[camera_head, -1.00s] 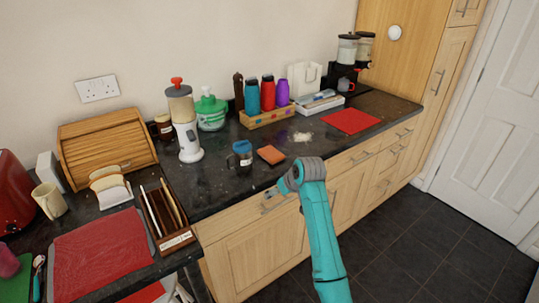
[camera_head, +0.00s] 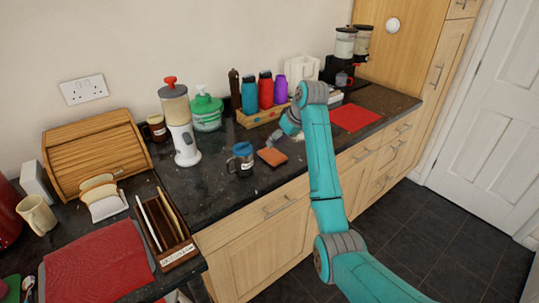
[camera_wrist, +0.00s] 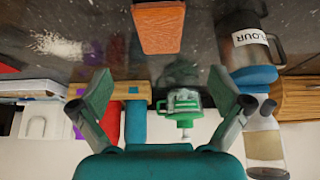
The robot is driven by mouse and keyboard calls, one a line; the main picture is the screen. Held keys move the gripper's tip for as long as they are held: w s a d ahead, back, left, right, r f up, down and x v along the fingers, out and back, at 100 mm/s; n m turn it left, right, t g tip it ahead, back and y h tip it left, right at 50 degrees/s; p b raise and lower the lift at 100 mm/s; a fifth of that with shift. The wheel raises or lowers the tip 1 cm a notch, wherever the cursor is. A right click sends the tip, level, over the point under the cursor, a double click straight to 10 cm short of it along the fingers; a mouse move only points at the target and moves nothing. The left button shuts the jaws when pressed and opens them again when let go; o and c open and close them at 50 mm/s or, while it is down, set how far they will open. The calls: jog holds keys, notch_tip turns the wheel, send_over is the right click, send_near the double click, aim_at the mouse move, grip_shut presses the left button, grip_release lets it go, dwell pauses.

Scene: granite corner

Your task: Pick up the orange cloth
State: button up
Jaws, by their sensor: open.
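The orange cloth (camera_head: 272,156) lies flat on the dark granite counter (camera_head: 215,190), to the right of the mug with a blue lid. In the wrist view the orange cloth (camera_wrist: 158,27) shows at the top middle, beyond and apart from the fingers. My gripper (camera_head: 275,140) is above the counter just behind the cloth, small and partly blurred in the head view. In the wrist view my gripper (camera_wrist: 170,98) has its two fingers spread wide with nothing between them.
A blue-lidded mug (camera_head: 240,160) stands left of the cloth. A wooden rack (camera_head: 262,116) with several bottles is behind my gripper. A white spill (camera_wrist: 58,45) lies near the cloth. A red mat (camera_head: 354,117) is at right. The counter in front of the cloth is clear.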

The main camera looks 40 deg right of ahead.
aim_at(273, 154)
jog(key=x, duration=0.9)
jog(key=shift+w+f, duration=0.2)
jog(key=shift+f, duration=0.1)
jog(key=shift+f, duration=0.3)
dwell(0.4)
jog(key=c, duration=1.2)
